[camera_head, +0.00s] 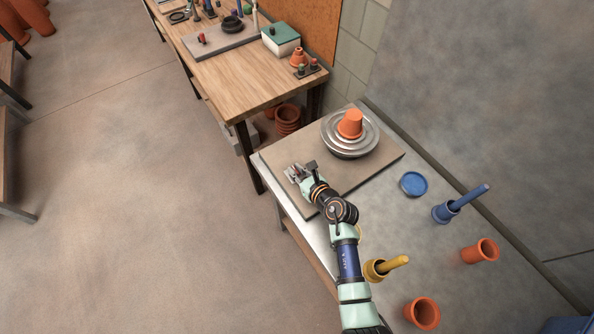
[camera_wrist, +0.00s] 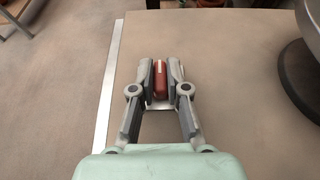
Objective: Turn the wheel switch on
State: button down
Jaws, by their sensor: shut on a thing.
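The wheel switch (camera_wrist: 160,80) is a small dark-red rocker with a pale stripe, at the left part of the board in the wrist view. My gripper (camera_head: 294,173) is low over the board beside the pottery wheel (camera_head: 340,153). In the wrist view its two fingers (camera_wrist: 160,88) stand on either side of the switch and are shut on it. A little of the metal plate under the switch shows between the fingers. The switch itself is mostly hidden in the head view. I cannot tell which way it is tipped.
A terracotta pot (camera_head: 350,124) stands upside down on the wheel, right of my gripper. A wooden workbench (camera_head: 255,88) is behind. The board around the switch is clear.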

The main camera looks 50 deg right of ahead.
jog(key=shift+a+p, duration=0.1)
jog(key=shift+p, duration=0.3)
jog(key=m+h+p, duration=0.1)
jog(key=p, duration=0.2)
jog(key=m+h+p, duration=0.1)
jog(key=p, duration=0.2)
jog(key=r+m+g+h+p, duration=0.1)
jog(key=p, duration=0.2)
jog(key=shift+w+a+r, duration=0.1)
jog(key=shift+a, duration=0.15)
jog(key=m+g+h+p, duration=0.1)
jog(key=p, duration=0.2)
jog(key=shift+w+m+h, duration=0.15)
jog(key=shift+m+h, duration=0.25)
jog(key=shift+w+f+m+g+h+p, duration=0.1)
jog(key=shift+f+m+g+h+p, duration=0.3)
jog(key=shift+m+g+h, duration=0.4)
jog(key=shift+f+m+g+h+b, duration=0.3)
jog(key=shift+m+g+h+b, duration=0.4)
jog(key=shift+m+h, duration=0.15)
jog(key=m+g+h+b, duration=0.1)
jog(key=m+g+b, duration=0.1)
jog(key=shift+a+f+m+g+h+b, duration=0.1)
jog(key=shift+m+g+h+b, duration=0.15)
jog(key=shift+m+g+b, duration=0.6)
jog(key=shift+g+b, duration=0.05)
jog(key=shift+r, duration=0.2)
